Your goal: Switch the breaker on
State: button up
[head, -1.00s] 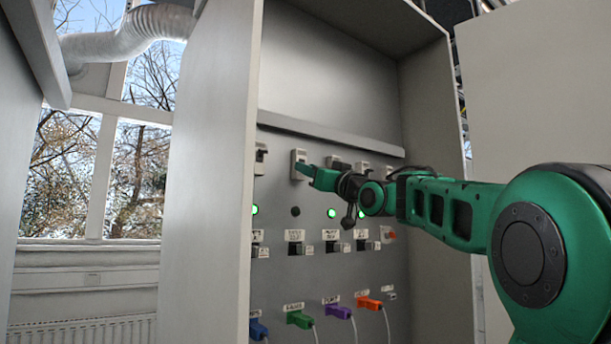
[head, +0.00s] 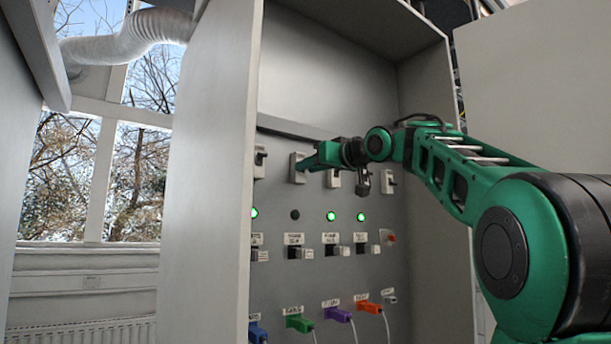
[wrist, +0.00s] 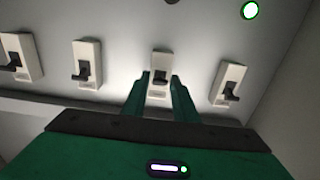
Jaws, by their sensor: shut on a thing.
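The breaker (head: 294,167) is a pale switch with a dark lever, second from the left in the upper row in the head view. In the wrist view the same breaker (wrist: 162,58) is in the middle, between my fingertips. My gripper (head: 304,166) reaches it from the right; it also shows in the wrist view (wrist: 160,79). Its green fingers are shut on the breaker's dark lever (wrist: 160,76). The fingers partly hide the lever, so its exact position is unclear. The round lamp (head: 295,215) below this breaker is dark.
Neighbouring breakers (wrist: 228,84) (wrist: 86,64) stand close on both sides. Other lamps (head: 331,216) glow green. Lower down are small switches (head: 297,252) and coloured plugs (head: 300,323) with cables. A ledge (head: 290,127) runs above the breakers, and the cabinet's side wall (head: 210,180) stands at left.

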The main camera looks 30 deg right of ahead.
jog(key=shift+a+r+g, duration=0.1)
jog(key=shift+r+g, duration=0.2)
jog(key=shift+g, duration=0.2)
jog(key=shift+r+g, duration=0.3)
jog(key=shift+g, duration=0.5)
jog(key=o, duration=1.1)
jog(key=shift+w, duration=0.1)
jog(key=shift+c, duration=0.2)
